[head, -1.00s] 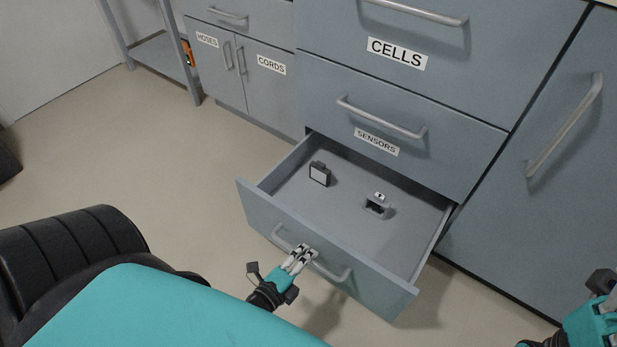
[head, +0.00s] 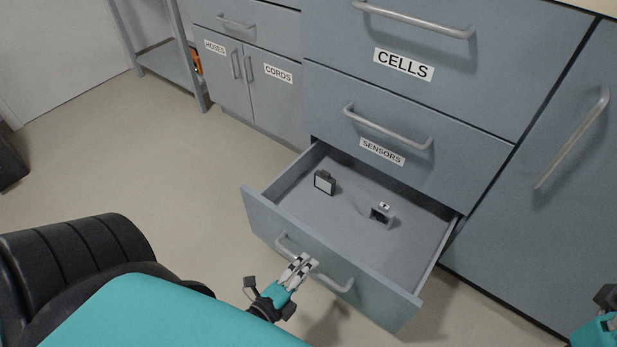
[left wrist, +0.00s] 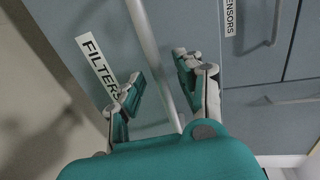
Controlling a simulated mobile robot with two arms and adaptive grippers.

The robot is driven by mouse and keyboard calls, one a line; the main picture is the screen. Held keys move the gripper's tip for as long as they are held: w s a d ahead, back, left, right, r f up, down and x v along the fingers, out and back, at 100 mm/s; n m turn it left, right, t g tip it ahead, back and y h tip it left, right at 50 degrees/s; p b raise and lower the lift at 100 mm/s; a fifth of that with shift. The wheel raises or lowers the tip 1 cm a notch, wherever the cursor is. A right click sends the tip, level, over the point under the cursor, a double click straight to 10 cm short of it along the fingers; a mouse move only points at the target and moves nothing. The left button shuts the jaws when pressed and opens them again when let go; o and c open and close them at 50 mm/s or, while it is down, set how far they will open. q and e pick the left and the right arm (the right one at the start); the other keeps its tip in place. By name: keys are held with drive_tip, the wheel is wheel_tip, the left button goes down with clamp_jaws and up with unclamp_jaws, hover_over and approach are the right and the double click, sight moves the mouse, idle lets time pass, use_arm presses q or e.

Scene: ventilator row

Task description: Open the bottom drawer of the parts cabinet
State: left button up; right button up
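The bottom drawer (head: 330,257) of the grey-blue parts cabinet stands well out, and its inside shows. Its front carries a FILTERS label (left wrist: 97,66) in the left wrist view. My left gripper (head: 303,262) is at the bar handle (head: 340,284) on the drawer front. In the left wrist view its fingers (left wrist: 159,76) are apart, with the handle bar (left wrist: 148,40) running between them and gaps showing on both sides. A small part of my right gripper (head: 606,297) shows at the lower right edge; its fingertips are out of view.
A dark-framed block (head: 325,182) and a small grey part (head: 382,213) are in the drawer. The SENSORS drawer (head: 400,165) and CELLS drawer (head: 430,90) above are shut. A tall door (head: 560,200) stands at right.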

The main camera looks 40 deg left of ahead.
use_arm(q)
drive_tip(key=v, duration=1)
